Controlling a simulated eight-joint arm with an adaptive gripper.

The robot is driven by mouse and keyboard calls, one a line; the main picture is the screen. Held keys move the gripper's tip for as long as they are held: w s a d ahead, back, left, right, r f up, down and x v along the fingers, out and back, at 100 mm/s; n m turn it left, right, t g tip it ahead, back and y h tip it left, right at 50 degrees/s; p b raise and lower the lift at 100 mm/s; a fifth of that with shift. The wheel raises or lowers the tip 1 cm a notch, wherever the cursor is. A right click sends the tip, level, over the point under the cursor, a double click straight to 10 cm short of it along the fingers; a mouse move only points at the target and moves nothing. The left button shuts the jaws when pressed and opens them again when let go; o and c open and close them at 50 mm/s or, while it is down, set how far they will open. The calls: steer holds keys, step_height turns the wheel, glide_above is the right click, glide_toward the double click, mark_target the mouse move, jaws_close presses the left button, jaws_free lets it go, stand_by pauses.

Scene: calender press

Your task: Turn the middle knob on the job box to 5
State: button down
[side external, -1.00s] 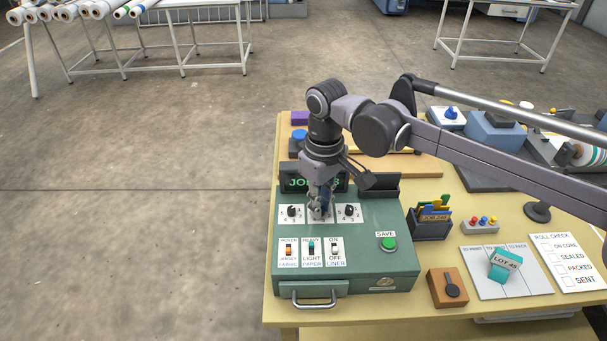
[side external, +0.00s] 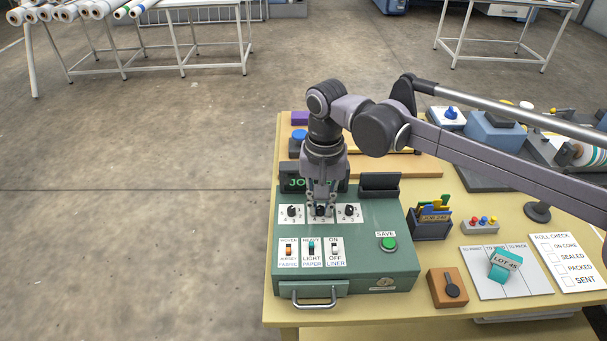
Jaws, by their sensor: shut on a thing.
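The green job box (side external: 355,265) stands at the near left of the table. A row of three black knobs on white plates crosses its upper face: the left knob (side external: 291,211), the middle knob (side external: 319,211) and the right knob (side external: 349,211). My gripper (side external: 320,208) points down over the middle plate, shut on the middle knob with a finger at either side. The fingers partly cover this knob and its scale, so its pointer cannot be read. The display (side external: 294,184) behind the knobs is partly hidden by my gripper.
Three switches (side external: 311,252) and a green SAVE button (side external: 388,244) sit nearer on the box. A dark holder (side external: 379,186) stands at its back right. A card bin (side external: 430,228) and an orange block with a black knob (side external: 447,288) are to the right.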

mark_target(321, 208)
steer(key=shift+m, duration=0.9)
steer(key=c, duration=1.3)
jaws_free()
steer(key=shift+r, duration=3.75)
